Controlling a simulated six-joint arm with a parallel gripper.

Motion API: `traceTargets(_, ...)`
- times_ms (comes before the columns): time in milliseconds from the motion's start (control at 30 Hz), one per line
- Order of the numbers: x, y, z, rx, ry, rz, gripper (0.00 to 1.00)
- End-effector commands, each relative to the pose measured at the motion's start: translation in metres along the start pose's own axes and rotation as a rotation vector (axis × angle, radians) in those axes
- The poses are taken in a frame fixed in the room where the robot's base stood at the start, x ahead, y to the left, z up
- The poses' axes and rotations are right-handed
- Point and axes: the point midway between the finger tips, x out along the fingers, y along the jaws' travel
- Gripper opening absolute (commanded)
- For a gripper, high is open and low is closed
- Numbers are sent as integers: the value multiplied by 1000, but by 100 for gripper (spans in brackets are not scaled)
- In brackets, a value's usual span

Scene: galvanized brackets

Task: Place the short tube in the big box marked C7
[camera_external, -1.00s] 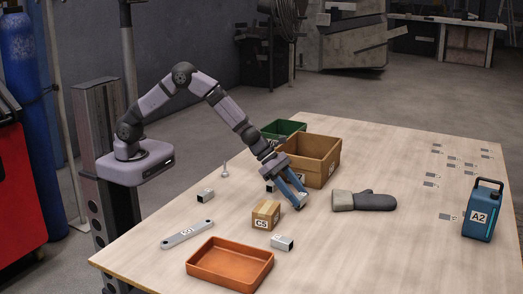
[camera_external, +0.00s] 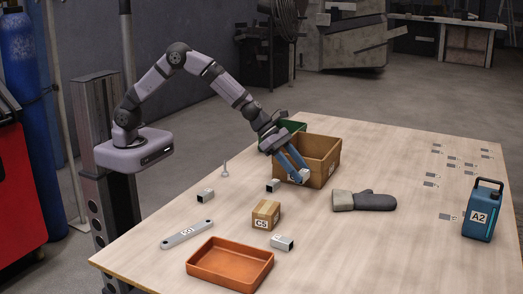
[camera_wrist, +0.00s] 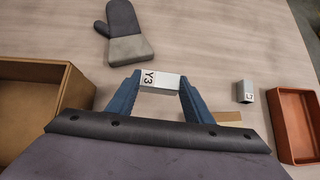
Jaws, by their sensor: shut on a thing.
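My gripper (camera_external: 296,172) is shut on a short grey square tube (camera_external: 303,177), held above the table in front of the big box. In the wrist view the tube (camera_wrist: 160,80) lies across between the blue fingertips and its label reads Y3. The big brown open box (camera_external: 326,170) stands just behind the gripper; it also shows at the left of the wrist view (camera_wrist: 72,97). My gripper hides part of its front, and I cannot read its marking. Similar short tubes lie on the table: one at left (camera_external: 205,196), one in the middle (camera_external: 272,186), one near the front (camera_external: 282,242).
A carton marked C5 (camera_external: 266,214), an orange tray (camera_external: 230,265), a wrench (camera_external: 187,235) and a bolt (camera_external: 225,169) are nearby. A glove (camera_external: 364,201) lies right, with a blue can marked A2 (camera_external: 482,212) farther right.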

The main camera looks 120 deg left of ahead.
Motion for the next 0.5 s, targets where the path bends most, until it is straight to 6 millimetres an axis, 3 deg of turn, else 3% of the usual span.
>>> traceTargets(267,-3,35,20,-24,-4,30,20)
traceTargets(367,-7,62,31,-45,-4,53,20)
traceTargets(500,-21,121,45,-101,-5,110,20)
